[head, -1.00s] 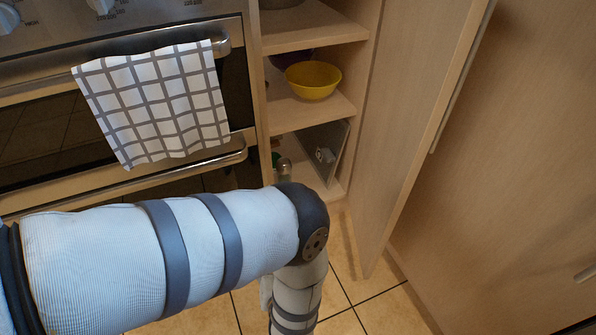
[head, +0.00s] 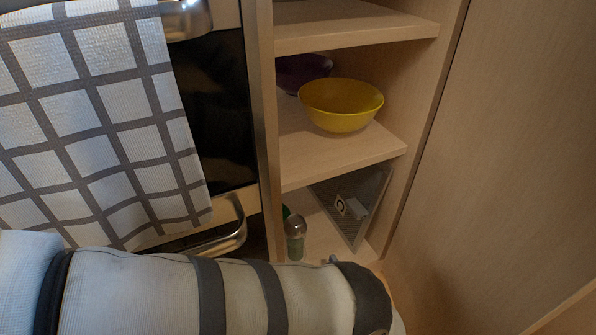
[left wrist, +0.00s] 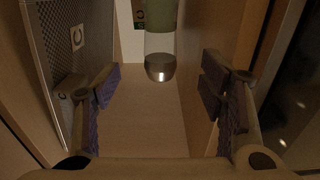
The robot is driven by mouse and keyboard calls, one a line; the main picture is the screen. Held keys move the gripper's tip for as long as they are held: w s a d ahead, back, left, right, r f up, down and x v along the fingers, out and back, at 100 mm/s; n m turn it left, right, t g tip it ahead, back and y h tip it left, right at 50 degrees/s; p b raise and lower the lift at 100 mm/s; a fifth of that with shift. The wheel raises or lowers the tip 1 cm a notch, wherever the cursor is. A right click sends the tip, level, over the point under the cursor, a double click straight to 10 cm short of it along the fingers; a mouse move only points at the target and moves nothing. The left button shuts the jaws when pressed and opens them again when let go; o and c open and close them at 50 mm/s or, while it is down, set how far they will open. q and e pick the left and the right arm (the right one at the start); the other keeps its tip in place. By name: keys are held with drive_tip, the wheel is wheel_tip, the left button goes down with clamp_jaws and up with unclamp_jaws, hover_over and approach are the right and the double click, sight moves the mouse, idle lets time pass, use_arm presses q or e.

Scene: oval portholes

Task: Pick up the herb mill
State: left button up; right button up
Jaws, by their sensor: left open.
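The herb mill (head: 295,238), with a silver cap and a green body, stands upright on the bottom shelf of the open cabinet, near its left wall. My arm hides the front of that shelf in the head view. In the left wrist view the mill shows upside down, its silver cap (left wrist: 160,67) at top centre. My left gripper (left wrist: 163,92) is open and empty there, its purple-padded fingers wide apart. The mill lies ahead, between the fingers' lines but beyond their tips. The gripper itself is hidden in the head view. My right gripper is not in view.
A grey perforated panel (head: 357,205) leans at the shelf's right; it is close to one finger in the wrist view. A yellow bowl (head: 341,106) and a purple bowl (head: 302,72) sit on the shelf above. A checked towel (head: 100,120) hangs on the oven at left.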

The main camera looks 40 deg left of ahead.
sight(300, 243)
use_arm(q)
drive_tip(key=b+x, duration=0.2)
drive_tip(key=x, duration=0.8)
drive_tip(key=shift+w+a+r, duration=0.1)
drive_tip(key=shift+a, duration=0.2)
drive_tip(key=c, duration=1.4)
drive_tip(key=shift+c, duration=0.2)
